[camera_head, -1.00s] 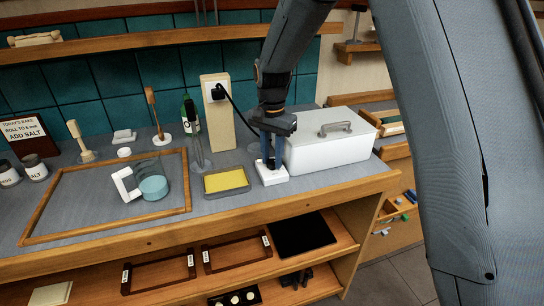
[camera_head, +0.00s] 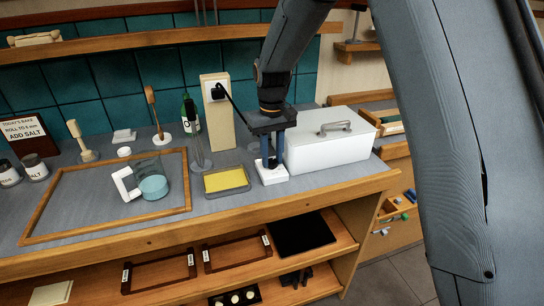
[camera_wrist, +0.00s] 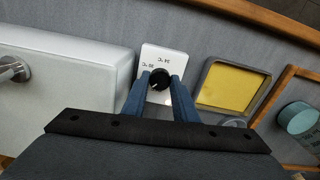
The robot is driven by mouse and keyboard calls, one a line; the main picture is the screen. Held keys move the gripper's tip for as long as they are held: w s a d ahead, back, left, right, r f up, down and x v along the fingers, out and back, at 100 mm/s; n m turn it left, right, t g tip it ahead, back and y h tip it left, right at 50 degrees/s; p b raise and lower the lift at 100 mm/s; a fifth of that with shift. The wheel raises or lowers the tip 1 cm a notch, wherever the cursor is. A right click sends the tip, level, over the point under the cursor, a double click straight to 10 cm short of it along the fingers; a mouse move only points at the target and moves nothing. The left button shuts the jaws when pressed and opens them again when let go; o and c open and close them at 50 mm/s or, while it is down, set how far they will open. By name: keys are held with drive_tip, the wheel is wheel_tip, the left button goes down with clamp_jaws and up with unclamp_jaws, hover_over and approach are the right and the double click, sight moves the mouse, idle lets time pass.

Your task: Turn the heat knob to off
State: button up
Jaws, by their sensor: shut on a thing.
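The heat knob (camera_wrist: 160,79) is a round black knob on a white control box (camera_head: 272,177), on the counter left of a white lidded box. In the wrist view the plate (camera_wrist: 163,53) carries small dark markings, too small to read for sure. A pale mark shows at the knob's lower edge. My gripper (camera_head: 271,162) points down over the control box. Its two blue fingers are shut on the knob, one on each side, also in the wrist view (camera_wrist: 160,80). In the head view the fingers partly hide the knob.
The white lidded box (camera_head: 330,152) with a metal handle stands close on the right. A tray with a yellow pad (camera_head: 226,180) lies close on the left. A wooden post with a socket (camera_head: 218,115) and black cable stands behind. A jug (camera_head: 150,180) stands inside a wooden frame (camera_head: 105,231).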

sight(272, 161)
drive_tip(key=n, duration=0.4)
drive_tip(key=shift+w+n, duration=0.1)
drive_tip(key=shift+n, duration=0.2)
drive_tip(key=shift+r+n, duration=0.1)
drive_tip(key=shift+n, duration=1.5)
drive_tip(key=o, duration=1.1)
drive_tip(key=shift+c, duration=0.2)
drive_tip(key=shift+r+b, duration=1.25)
drive_tip(key=shift+r, duration=2.6)
